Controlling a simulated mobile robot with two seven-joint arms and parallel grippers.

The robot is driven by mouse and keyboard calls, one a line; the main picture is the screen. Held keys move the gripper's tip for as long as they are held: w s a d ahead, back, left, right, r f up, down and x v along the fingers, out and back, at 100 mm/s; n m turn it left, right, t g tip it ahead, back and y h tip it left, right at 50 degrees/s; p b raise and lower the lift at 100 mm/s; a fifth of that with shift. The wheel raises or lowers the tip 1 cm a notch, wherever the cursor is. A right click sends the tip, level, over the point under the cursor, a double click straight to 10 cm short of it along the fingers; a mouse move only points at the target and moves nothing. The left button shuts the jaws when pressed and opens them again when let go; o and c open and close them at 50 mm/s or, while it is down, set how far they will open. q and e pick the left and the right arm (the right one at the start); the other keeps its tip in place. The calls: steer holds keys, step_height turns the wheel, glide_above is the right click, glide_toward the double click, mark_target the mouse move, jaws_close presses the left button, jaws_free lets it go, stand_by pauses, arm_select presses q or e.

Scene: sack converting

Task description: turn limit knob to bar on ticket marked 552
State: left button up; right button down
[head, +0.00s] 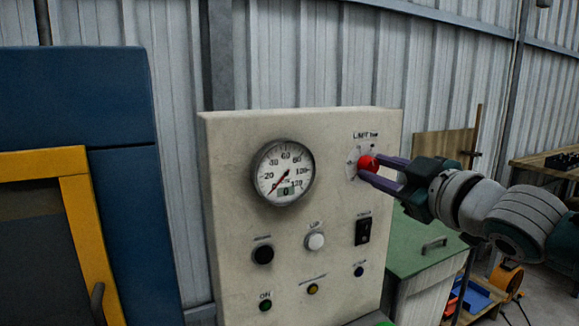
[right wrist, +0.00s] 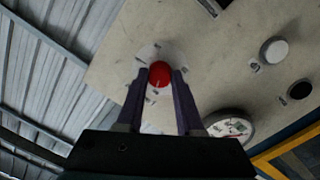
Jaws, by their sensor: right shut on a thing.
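The red limit knob (head: 367,162) sits at the upper right of a cream control panel (head: 228,250), under a label reading "LIMIT" and on a pale dial plate. My right gripper (head: 364,168) reaches in from the right with its purple fingers around the knob, shut on it. In the right wrist view the red knob (right wrist: 160,74) sits between the two fingertips (right wrist: 160,80). The dial's pointer and marks are too small or covered to read. No ticket marked 552 can be made out. My left gripper is not in view.
A round gauge (head: 283,172) is left of the knob. Below are a black knob (head: 263,254), a white button (head: 314,241) and a black rocker switch (head: 362,231). A blue machine with a yellow frame (head: 84,230) stands left; a green cabinet (head: 420,247) stands right.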

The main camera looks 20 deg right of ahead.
steer(key=shift+n, duration=0.4)
steer(key=c, duration=0.5)
jaws_free()
steer(key=shift+c, duration=0.2)
steer(key=shift+s, duration=0.25)
steer(key=s, duration=0.9)
steer(key=shift+s+b, duration=0.2)
steer(key=shift+b, duration=0.25)
